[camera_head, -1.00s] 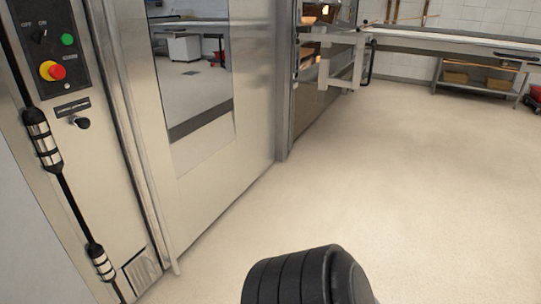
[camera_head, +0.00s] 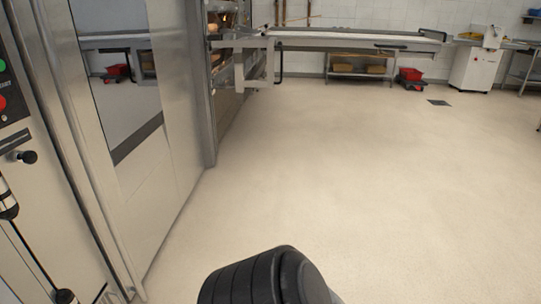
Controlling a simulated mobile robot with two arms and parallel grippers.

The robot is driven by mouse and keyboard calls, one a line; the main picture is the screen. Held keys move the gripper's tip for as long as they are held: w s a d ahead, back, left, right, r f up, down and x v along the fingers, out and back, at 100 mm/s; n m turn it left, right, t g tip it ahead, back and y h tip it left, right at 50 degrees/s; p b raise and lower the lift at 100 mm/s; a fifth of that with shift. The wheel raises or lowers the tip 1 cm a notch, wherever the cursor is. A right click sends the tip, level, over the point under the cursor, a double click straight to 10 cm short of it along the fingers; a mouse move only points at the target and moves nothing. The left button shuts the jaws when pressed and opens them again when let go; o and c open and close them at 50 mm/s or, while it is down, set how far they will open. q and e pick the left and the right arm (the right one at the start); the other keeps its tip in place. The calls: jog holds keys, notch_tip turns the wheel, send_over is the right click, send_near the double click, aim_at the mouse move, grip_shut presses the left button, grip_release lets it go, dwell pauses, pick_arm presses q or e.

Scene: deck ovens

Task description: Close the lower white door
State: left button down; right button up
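I cannot make out a lower white door for certain in this view. The deck ovens (camera_head: 225,90) stand beyond the tall steel cabinet, with a warm glow in their upper openings. Their fronts are seen at a steep angle, so I cannot tell which doors are open. A pale bracket-like frame (camera_head: 240,68) juts out from them to the right. Neither of my grippers is in view; only a black ribbed part of mine shows at the bottom edge.
A tall steel cabinet (camera_head: 180,145) with a dark glass panel stands close on the left. A long table (camera_head: 345,42) runs along the back. A red crate (camera_head: 411,75) and a white machine (camera_head: 476,66) stand farther right. The pale floor (camera_head: 370,180) is clear in the middle and right.

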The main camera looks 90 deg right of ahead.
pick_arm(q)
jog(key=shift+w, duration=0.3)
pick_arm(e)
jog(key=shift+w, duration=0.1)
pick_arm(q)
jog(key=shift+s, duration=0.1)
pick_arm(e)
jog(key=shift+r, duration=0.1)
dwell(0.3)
